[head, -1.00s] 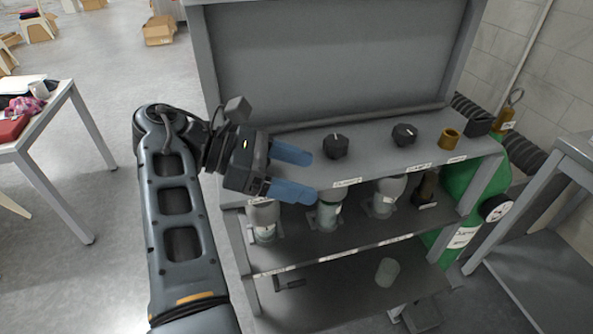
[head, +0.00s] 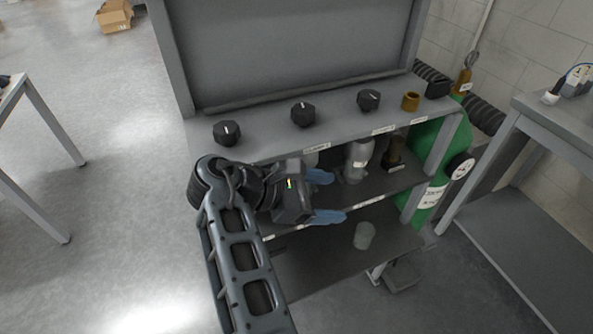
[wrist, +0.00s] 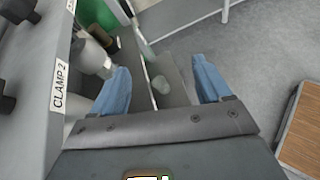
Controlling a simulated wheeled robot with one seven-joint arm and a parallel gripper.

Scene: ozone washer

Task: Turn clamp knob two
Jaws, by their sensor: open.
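Three black knobs with white marks stand in a row on the grey top shelf. The middle knob (head: 303,113) is behind a front-edge label (head: 317,149). The wrist view shows a label reading CLAMP 2 (wrist: 60,85), with a dark knob (wrist: 6,96) beside it, cut off by the left edge. The left knob (head: 227,132) and right knob (head: 368,99) flank the middle one. My gripper (head: 325,196) is open and empty, in front of the shelves and lower than the top shelf edge. Its blue fingers also show in the wrist view (wrist: 160,78), apart from the knobs.
A brass-coloured fitting (head: 410,101) and a black block (head: 438,88) sit at the shelf's right end. Bottles (head: 357,160) stand on the shelf below, a pale cup (head: 364,235) lower down. A green cylinder (head: 428,195) stands right.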

